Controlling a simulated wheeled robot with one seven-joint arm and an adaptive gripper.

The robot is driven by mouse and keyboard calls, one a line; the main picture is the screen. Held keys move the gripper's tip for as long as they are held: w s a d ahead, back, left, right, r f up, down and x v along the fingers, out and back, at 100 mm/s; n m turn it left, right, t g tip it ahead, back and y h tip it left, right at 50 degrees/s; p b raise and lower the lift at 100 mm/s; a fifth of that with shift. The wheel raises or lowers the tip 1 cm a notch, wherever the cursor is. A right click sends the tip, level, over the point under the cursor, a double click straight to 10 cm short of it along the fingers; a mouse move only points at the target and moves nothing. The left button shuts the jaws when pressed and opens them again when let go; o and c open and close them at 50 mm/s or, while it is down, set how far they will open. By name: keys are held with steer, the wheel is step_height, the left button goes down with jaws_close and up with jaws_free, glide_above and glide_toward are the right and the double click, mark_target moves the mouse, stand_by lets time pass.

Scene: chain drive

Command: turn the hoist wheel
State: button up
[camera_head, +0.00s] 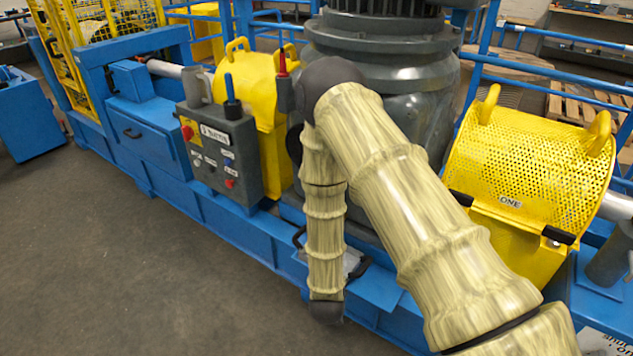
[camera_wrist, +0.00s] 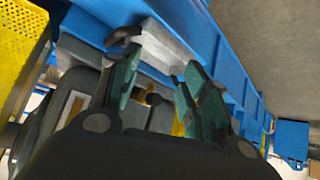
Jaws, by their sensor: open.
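I cannot clearly make out a hoist wheel in either view. In the wrist view my gripper (camera_wrist: 162,62) is open, its two teal-lined fingers standing apart. No held object shows between them. A small brownish part (camera_wrist: 152,99) shows in the gap, beyond the fingers; I cannot tell what it is or whether anything touches it. A light grey plate (camera_wrist: 172,48) on the blue frame and a dark handle (camera_wrist: 124,34) lie ahead of the fingertips. In the head view my gripper is hidden, and my arm covers part of the machine's middle.
A grey control box (camera_head: 218,152) with red buttons stands left of my arm. Yellow perforated guards flank the large grey motor housing (camera_head: 385,65), one at the right (camera_head: 530,165). The blue base frame (camera_head: 215,215) runs along the front. The floor (camera_head: 100,260) at the left is clear.

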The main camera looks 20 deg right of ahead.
steer(key=w+a+r+m+t+h+b, duration=0.1)
steer(key=w+r+m+t+h+b, duration=0.15)
steer(key=w, duration=0.55)
steer(key=w+a+r+m+t+h+b, duration=0.1)
steer(key=w+r, duration=0.2)
steer(key=w, duration=0.4)
steer(key=w+a+r+m+h+b, duration=0.1)
steer(key=w+r+m+h+b, duration=0.15)
steer(key=w+r, duration=0.35)
steer(key=w+a+r+m+h+b, duration=0.1)
steer(key=w+r+m+h+b, duration=0.2)
steer(key=r, duration=0.6)
steer(key=shift+m+g+h, duration=0.45)
steer(key=shift+m+h, duration=0.15)
steer(key=shift+h, duration=0.1)
steer(key=p+x, duration=0.1)
steer(key=x, duration=0.9)
steer(key=shift+w+d+f, duration=0.15)
steer(key=shift+w+f, duration=0.05)
steer(key=shift+w, duration=0.2)
jaws_close()
steer(key=shift+f, duration=0.1)
